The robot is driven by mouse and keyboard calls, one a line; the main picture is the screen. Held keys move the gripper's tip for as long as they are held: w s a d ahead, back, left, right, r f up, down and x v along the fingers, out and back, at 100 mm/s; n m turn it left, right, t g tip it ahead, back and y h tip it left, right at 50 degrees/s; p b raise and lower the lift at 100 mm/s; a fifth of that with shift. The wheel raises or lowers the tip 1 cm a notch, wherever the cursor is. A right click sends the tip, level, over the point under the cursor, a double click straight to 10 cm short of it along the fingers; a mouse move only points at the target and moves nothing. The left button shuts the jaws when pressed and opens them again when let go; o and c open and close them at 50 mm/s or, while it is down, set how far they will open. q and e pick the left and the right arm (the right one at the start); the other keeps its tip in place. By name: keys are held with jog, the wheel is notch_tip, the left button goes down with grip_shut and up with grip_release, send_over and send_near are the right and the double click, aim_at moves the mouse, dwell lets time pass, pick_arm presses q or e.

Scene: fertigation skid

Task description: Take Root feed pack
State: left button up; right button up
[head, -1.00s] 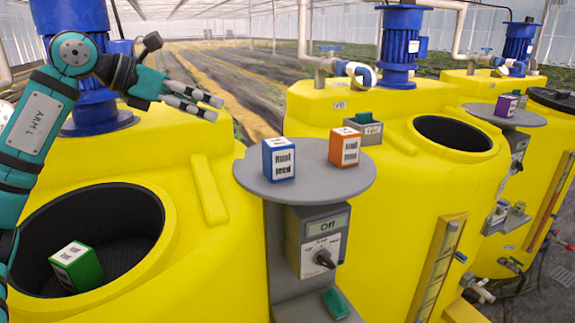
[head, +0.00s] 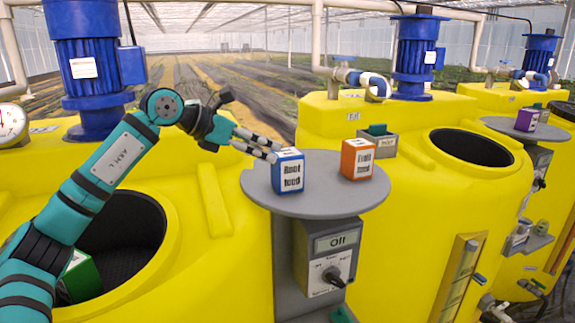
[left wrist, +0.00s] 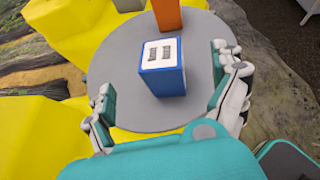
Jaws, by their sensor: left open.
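The blue pack labelled Root feed (head: 288,171) stands upright on the left part of a round grey table (head: 325,203). My left gripper (head: 270,150) is at the pack's left side, its fingers pointing toward it. In the left wrist view the same blue pack (left wrist: 162,68) is ahead of the open fingers (left wrist: 168,100), roughly between their lines, and nothing is held. Whether a fingertip touches the pack I cannot tell. My right gripper is not in view.
An orange pack (head: 358,159) stands to the right on the same table. A green pack (head: 80,275) sits in the open left tank (head: 150,215), partly behind my arm. A control box reading Off (head: 330,258) is below the table. A purple pack (head: 527,119) stands farther right.

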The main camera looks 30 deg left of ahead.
aim_at(284, 152)
pick_arm(q)
jog(key=shift+x, duration=0.8)
jog(key=shift+w+d+p, duration=0.15)
jog(key=shift+w+p, duration=0.05)
jog(key=shift+p, duration=0.2)
jog(key=p+x, duration=0.2)
jog(key=x, duration=0.2)
jog(key=shift+w, duration=0.2)
jog(key=shift+w+d+f, duration=0.1)
jog(key=shift+w+f, duration=0.05)
jog(key=c, duration=1.8)
jog(key=shift+c, duration=0.5)
jog(key=shift+p, duration=0.3)
